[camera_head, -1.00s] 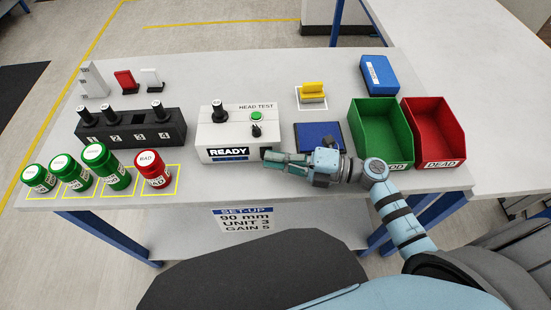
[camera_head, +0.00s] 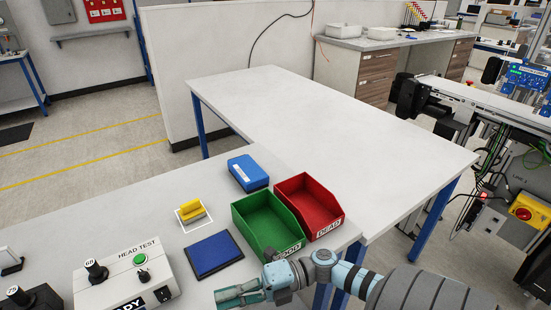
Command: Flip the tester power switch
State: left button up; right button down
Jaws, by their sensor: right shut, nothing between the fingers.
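The tester (camera_head: 108,258) is a white box marked HEAD TEST at the lower left, cut off by the bottom edge. I cannot tell which part is the power switch. My right gripper (camera_head: 222,298) is shut and empty, right of the tester and apart from it, in front of the blue pad (camera_head: 213,254). My left gripper is out of view.
A green bin (camera_head: 240,223) marked GOOD and a red bin (camera_head: 335,222) marked DEAD stand right of the pad. A yellow block (camera_head: 192,210) and a blue box (camera_head: 248,172) lie behind. A bare white table (camera_head: 320,125) adjoins. A machine with a red-and-yellow switch (camera_head: 523,214) stands right.

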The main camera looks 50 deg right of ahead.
jog(key=v, duration=1)
jog(key=shift+r, duration=0.25)
jog(key=shift+s+d, duration=0.1)
jog(key=shift+d, duration=0.05)
